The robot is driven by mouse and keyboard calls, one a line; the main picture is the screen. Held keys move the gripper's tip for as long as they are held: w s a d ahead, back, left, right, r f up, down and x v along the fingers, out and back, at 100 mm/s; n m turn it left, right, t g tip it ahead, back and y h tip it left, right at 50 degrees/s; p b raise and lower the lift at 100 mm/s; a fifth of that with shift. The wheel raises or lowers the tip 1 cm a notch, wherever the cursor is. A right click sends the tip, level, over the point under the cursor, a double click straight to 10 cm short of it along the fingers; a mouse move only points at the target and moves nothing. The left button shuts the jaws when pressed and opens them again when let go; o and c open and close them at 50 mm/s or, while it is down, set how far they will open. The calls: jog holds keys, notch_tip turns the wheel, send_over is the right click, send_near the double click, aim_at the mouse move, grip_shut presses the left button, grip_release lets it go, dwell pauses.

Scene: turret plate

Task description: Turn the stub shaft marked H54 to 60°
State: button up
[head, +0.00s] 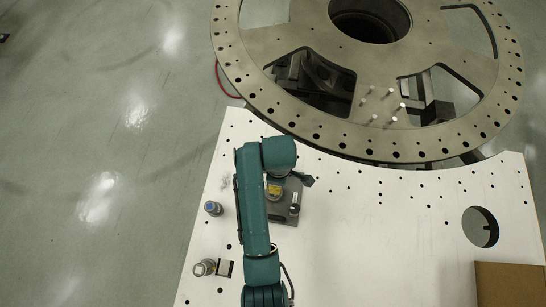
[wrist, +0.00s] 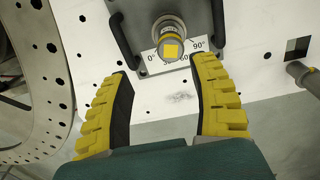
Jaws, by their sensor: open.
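The stub shaft (wrist: 171,45) is a round metal post with a yellow square top and a yellow band; its lettering is too small to read. It stands on a grey plate (wrist: 151,68) with a white angle scale running from 0° to 90°. In the head view the yellow-topped shaft (head: 273,191) shows beside my arm, on the grey plate (head: 282,213). My gripper (wrist: 164,72) has yellow and black fingers, wide apart and empty. In the wrist picture their tips lie just below the shaft, one to each side. The shaft's pointer against the scale is not clear.
Dark handles (wrist: 122,42) flank the shaft on the plate. A blue-topped post (head: 213,208) and another metal post (head: 204,268) stand to the left on the white table (head: 340,250). The large perforated turret ring (head: 230,50) is behind. A brown box (head: 510,285) sits front right.

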jog(key=shift+s+a+f, duration=0.45)
jog(key=shift+a+f, duration=0.25)
jog(key=shift+f, duration=0.1)
jog(key=shift+f+b, duration=1.25)
jog(key=shift+f, duration=3.05)
jog(key=c, duration=0.9)
jog(key=shift+c, duration=0.2)
jog(key=shift+n, duration=0.3)
jog(key=n+p, duration=0.1)
jog(key=n, duration=0.1)
jog(key=shift+r+n, duration=0.15)
jog(key=shift+n, duration=0.25)
jog(key=n, duration=0.1)
jog(key=n+p, duration=0.1)
jog(key=n, duration=0.1)
jog(key=shift+f+n, duration=0.2)
jog(key=shift+n, duration=0.1)
